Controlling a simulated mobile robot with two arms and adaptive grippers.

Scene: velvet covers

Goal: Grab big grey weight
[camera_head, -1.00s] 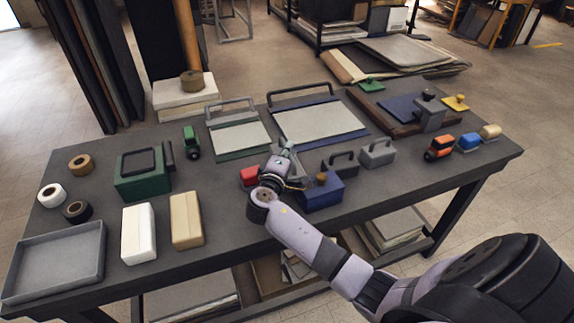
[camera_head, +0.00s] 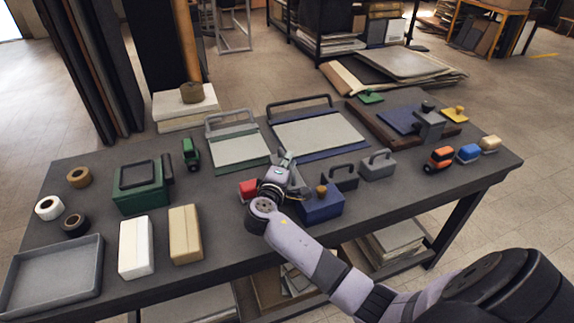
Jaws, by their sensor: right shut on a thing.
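My right gripper (camera_head: 287,162) is over the middle of the dark table, pointing away from me. It is shut on a grey thing (camera_head: 297,180), mostly hidden by the gripper and wrist, so I cannot tell its full shape. A grey weight with a handle (camera_head: 377,165) stands on the table to the right, apart from the gripper. A black weight with a handle (camera_head: 341,179) stands between them. My left gripper is not in view.
A blue box (camera_head: 320,207) is close by on the right of my wrist, and a red block (camera_head: 249,188) on its left. Two framed boards (camera_head: 318,132) (camera_head: 240,148) lie behind. Toy vehicles (camera_head: 439,158) stand at the right; a grey tray (camera_head: 52,280) is front left.

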